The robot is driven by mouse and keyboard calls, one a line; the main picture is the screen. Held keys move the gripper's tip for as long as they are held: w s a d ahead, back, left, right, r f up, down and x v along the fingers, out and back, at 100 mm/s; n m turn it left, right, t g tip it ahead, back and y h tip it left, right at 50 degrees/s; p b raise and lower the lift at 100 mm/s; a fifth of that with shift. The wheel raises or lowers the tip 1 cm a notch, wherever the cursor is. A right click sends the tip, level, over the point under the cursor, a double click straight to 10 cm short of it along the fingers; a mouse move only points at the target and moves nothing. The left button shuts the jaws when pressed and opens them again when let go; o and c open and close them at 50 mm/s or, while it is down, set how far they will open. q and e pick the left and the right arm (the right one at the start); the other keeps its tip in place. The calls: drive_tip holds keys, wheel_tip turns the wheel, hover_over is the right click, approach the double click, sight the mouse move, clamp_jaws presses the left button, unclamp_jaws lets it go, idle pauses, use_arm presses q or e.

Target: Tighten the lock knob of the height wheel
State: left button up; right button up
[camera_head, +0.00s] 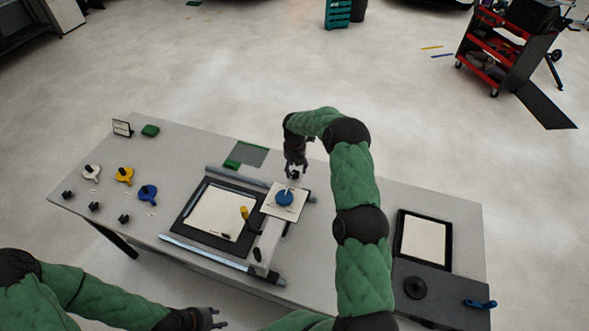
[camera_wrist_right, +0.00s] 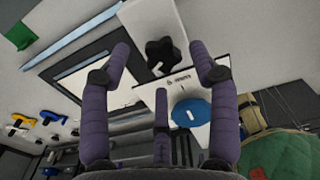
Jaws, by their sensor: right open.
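The blue round wheel (camera_head: 284,197) lies on a white plate (camera_head: 272,209) of the table fixture. It also shows in the right wrist view (camera_wrist_right: 191,112), with a white mark on it. A black star-shaped knob (camera_wrist_right: 163,54) with a white mark sits beyond the wheel on a pale arm. My right gripper (camera_head: 295,172) is open at the fixture's far end, pointing down. In the right wrist view its fingers (camera_wrist_right: 165,55) stand on either side of the black knob, apart from it. My left gripper (camera_head: 215,318) is open and empty at the table's front edge.
A framed panel (camera_head: 215,214) lies left of the wheel, with a small yellow knob (camera_head: 244,212). White, yellow (camera_head: 124,175) and blue (camera_head: 148,193) handles and several black knobs lie at the left. A black-framed tray (camera_head: 423,238) lies right. A red tool cart (camera_head: 497,45) stands far off.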

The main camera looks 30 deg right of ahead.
sight(295, 174)
drive_tip(key=shift+s+f, duration=0.25)
drive_tip(key=shift+f, duration=0.45)
drive_tip(key=shift+w+f, duration=0.15)
drive_tip(key=shift+f, duration=0.15)
drive_tip(key=c, duration=1.1)
drive_tip(key=shift+c, duration=0.2)
